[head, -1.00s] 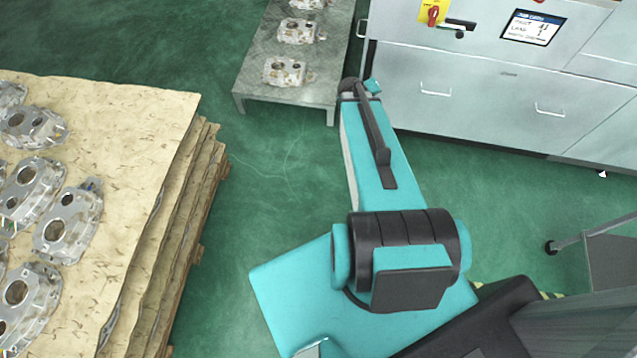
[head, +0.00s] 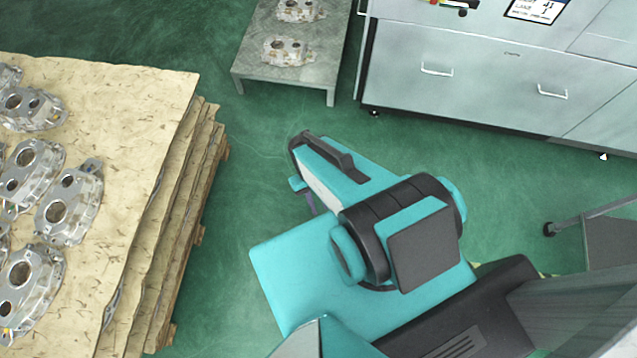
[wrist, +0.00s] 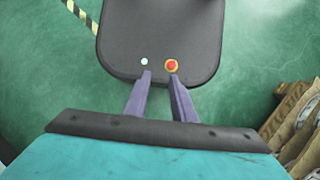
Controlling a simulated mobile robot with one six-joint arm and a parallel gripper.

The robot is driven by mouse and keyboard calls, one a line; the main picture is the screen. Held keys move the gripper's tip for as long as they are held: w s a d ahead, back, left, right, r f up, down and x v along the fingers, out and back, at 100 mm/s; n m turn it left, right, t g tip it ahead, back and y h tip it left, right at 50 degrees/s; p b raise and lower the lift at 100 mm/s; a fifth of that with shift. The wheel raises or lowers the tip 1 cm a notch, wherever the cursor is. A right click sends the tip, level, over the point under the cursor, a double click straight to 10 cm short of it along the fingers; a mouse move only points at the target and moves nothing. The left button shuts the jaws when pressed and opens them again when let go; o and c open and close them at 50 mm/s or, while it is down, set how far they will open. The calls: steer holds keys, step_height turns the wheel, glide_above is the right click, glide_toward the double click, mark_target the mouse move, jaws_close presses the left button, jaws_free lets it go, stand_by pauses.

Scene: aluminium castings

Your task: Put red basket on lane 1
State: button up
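No red basket shows in either view, and no lane marked 1 can be made out. My gripper (wrist: 160,76) shows in the wrist view with two purple fingers apart and nothing between them. It is over a dark rounded panel of my own base, which has a red button and a small white one. In the head view a purple finger shows just past the teal arm; the rest of the gripper is hidden behind the arm.
A pallet (head: 150,110) with stacked cardboard-like layers and several aluminium castings (head: 68,205) stands at left. A low metal table (head: 325,70) holds more castings at the back. A grey cabinet (head: 490,80) with a display (head: 537,8) is back right. Green floor (head: 240,190) lies clear between.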

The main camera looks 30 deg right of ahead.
steer(key=c, duration=0.4)
steer(key=shift+f+b, duration=0.25)
steer(key=shift+b, duration=0.05)
jaws_close()
step_height(320, 180, down, 3)
steer(key=b, duration=0.3)
steer(key=shift+s+f, duration=0.1)
steer(key=shift+a, duration=0.1)
